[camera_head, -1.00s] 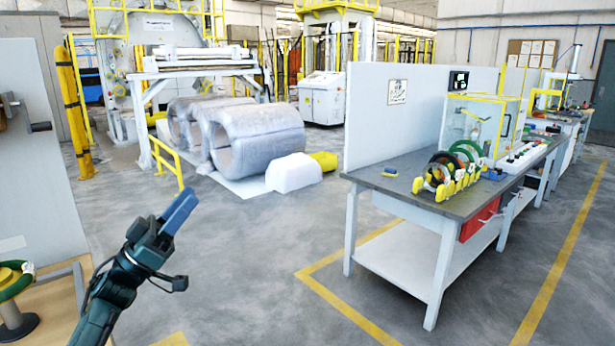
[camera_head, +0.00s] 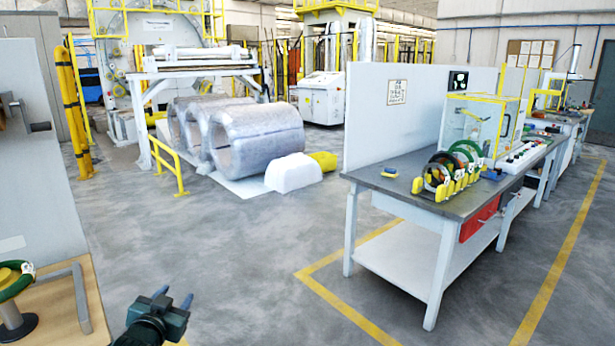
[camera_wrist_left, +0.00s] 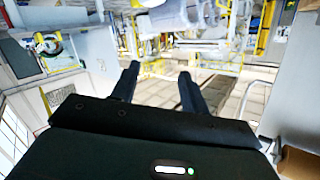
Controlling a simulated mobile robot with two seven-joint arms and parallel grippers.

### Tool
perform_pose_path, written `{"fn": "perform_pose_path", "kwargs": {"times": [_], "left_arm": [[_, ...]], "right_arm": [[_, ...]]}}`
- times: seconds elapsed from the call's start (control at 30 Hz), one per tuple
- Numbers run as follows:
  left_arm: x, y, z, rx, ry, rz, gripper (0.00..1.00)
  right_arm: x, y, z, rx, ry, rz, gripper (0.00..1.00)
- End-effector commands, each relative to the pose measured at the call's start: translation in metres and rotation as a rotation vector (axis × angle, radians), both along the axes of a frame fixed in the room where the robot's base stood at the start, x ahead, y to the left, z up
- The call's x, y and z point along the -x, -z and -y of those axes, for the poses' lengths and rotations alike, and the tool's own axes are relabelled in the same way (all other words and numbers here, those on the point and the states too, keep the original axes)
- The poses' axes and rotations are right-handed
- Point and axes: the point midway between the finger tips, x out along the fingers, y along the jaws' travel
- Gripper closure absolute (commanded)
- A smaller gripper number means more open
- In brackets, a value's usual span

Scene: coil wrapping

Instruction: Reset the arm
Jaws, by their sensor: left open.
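My left gripper (camera_head: 174,297) is low in the head view, left of centre, above the grey floor. Its two blue-grey fingers are apart with nothing between them. In the left wrist view both dark fingers (camera_wrist_left: 159,85) point away from the camera and stand well apart, empty. The gripper touches nothing that I can see. My right arm and gripper do not show in either view.
A workbench (camera_head: 395,178) with a rack of coils (camera_head: 445,180) stands at the right. A wooden table (camera_head: 50,318) with a green coil (camera_head: 15,285) is at the left edge. Wrapped coils (camera_head: 250,135) lie at the back. Open floor (camera_head: 265,240) lies between.

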Motion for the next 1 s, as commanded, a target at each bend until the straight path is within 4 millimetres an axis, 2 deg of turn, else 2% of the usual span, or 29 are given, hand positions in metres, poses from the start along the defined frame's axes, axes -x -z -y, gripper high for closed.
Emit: {"fn": "perform_pose_path", "kwargs": {"times": [0.03,0.1,0.17,0.3,0.4,0.53,0.6,0.7,1.0], "left_arm": [[0.021,0.025,0.015,0.012,0.022,-0.037,0.55],[0.052,0.055,0.034,0.031,0.051,-0.085,0.55],[0.084,0.080,0.052,0.054,0.077,-0.129,0.55],[0.170,0.126,0.094,0.122,0.130,-0.240,0.55],[0.229,0.144,0.119,0.176,0.153,-0.311,0.55],[0.287,0.152,0.139,0.235,0.166,-0.381,0.55],[0.307,0.153,0.146,0.257,0.167,-0.406,0.55],[0.323,0.153,0.152,0.275,0.169,-0.425,0.55],[0.327,0.153,0.153,0.280,0.169,-0.431,0.55]], "right_arm": [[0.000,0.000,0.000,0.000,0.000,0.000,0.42],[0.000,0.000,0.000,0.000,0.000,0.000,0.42],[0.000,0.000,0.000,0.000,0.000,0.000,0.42],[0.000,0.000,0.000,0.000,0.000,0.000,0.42],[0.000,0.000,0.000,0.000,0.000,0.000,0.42],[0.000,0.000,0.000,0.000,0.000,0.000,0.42],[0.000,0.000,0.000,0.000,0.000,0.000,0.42],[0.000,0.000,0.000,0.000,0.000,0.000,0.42],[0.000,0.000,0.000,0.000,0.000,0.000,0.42]]}}
